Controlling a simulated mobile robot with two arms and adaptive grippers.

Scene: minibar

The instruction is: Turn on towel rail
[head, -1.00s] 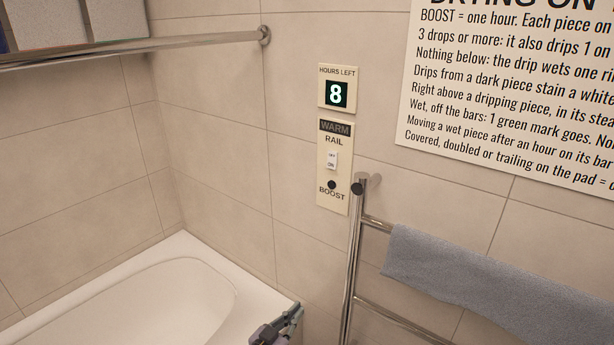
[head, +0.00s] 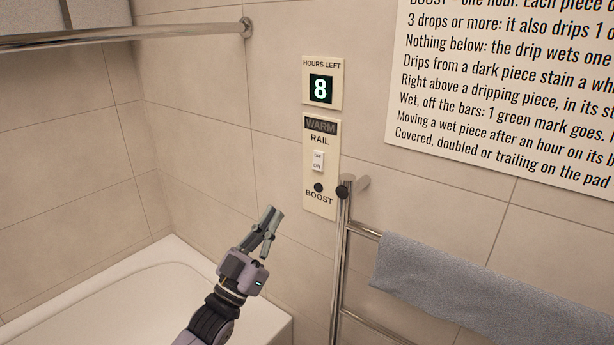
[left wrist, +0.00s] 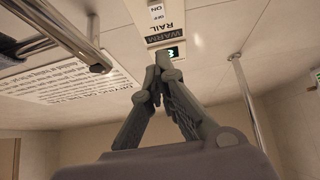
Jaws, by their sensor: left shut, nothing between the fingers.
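The rail's control panel (head: 320,166) is a cream plate on the tiled wall, with a dark WARM window, a white OFF/ON rocker switch (head: 318,160) and a black BOOST button (head: 318,187). The WARM window looks unlit. The chrome towel rail (head: 341,255) stands just right of the panel. My left gripper (head: 272,216) is shut and empty, below and left of the panel and apart from it. In the left wrist view, the panel (left wrist: 165,32) shows upside down beyond the fingertips (left wrist: 163,62). My right gripper is not in view.
A display (head: 322,83) above the panel reads 8 under HOURS LEFT. A grey towel (head: 470,290) hangs over a rail bar. A white bathtub (head: 150,285) lies below left. A chrome rod (head: 190,31) and a printed sign (head: 500,100) are higher up. The space before the panel is clear.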

